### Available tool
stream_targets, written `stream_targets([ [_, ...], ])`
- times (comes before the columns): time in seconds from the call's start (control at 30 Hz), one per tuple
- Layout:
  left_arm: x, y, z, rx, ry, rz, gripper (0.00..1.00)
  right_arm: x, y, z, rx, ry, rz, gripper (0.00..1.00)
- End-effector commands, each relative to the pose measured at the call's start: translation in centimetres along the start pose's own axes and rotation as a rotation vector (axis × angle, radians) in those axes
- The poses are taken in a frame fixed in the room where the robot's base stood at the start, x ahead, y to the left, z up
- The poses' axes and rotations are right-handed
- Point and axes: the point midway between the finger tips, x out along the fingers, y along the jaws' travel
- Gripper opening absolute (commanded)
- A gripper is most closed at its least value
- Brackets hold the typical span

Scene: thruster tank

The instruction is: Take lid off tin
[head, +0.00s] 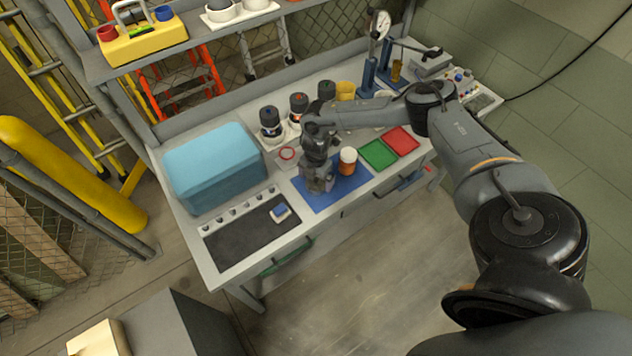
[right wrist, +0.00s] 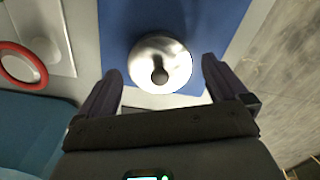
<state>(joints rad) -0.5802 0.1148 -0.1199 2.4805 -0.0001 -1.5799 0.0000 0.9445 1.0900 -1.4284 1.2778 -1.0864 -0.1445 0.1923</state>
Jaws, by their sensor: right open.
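A round silvery tin lid with a dark knob at its centre (right wrist: 148,55) shows in the right wrist view, over the blue mat (right wrist: 225,20). My right gripper (right wrist: 162,74) is open, with one finger on each side of the lid and a gap on both sides. In the head view my right gripper (head: 319,184) points down over the blue mat (head: 322,205) and mostly hides the tin. The tin's side walls cannot be made out. My left gripper is not in view.
An orange bottle with a white cap (head: 347,162) stands close to the right of the gripper. Green (head: 379,154) and red (head: 401,139) mats lie further right. A blue box (head: 212,165) stands left. A dark mat (head: 250,242) lies front left, holding a small blue-and-white item.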

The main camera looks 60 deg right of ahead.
Motion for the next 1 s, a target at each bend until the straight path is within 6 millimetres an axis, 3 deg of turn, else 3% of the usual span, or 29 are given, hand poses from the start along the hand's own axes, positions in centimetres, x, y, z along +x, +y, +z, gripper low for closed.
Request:
stream_targets([
  [0.27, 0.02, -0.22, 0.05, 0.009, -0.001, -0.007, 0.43, 0.24, -0.02, 0.0, -0.001, 0.0, 0.0, 1.0],
  [0.57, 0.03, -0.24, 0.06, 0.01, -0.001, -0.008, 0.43, 0.21, -0.02, 0.01, 0.0, 0.0, 0.0, 0.56],
  [1.0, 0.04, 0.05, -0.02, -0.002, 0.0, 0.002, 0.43, -0.67, 0.02, 0.07, 0.001, 0.0, 0.001, 0.56],
])
